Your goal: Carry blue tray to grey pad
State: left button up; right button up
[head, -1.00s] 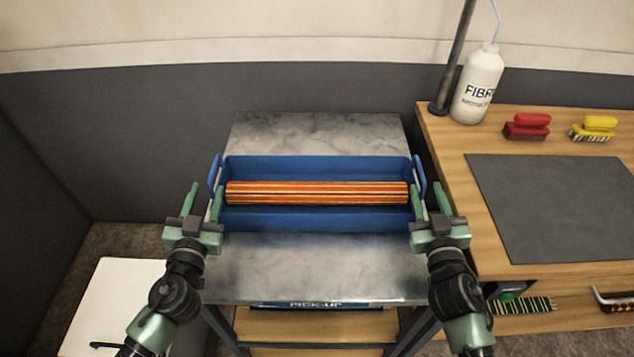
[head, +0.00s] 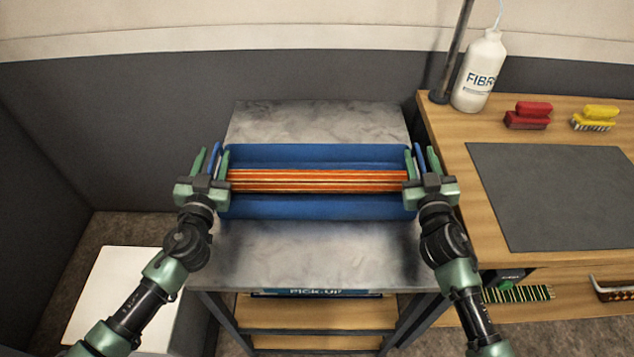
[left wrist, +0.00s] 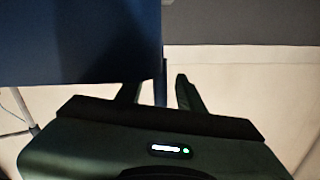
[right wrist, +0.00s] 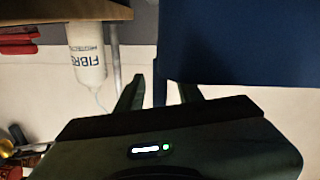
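The blue tray (head: 316,208) sits on the metal-topped stand, with a striped orange roll (head: 318,181) lying in it. My left gripper (head: 212,160) is open, with its fingers on either side of the tray's left handle. The left wrist view shows the handle's thin edge (left wrist: 160,82) between the fingers with gaps. My right gripper (head: 421,159) is open in the same way around the right handle, seen edge-on in the right wrist view (right wrist: 160,85). The grey pad (head: 550,195) lies flat and bare on the wooden bench to the right.
A pole rises at the bench's back left corner. The metal stand (head: 315,245) has free room before and behind the tray.

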pick_arm(q)
jog(key=shift+w, duration=0.2)
pick_arm(e)
jog(key=shift+w, duration=0.2)
pick_arm(q)
grip_shut()
pick_arm(e)
grip_shut()
jog(key=shift+d, duration=0.1)
dwell(0.8)
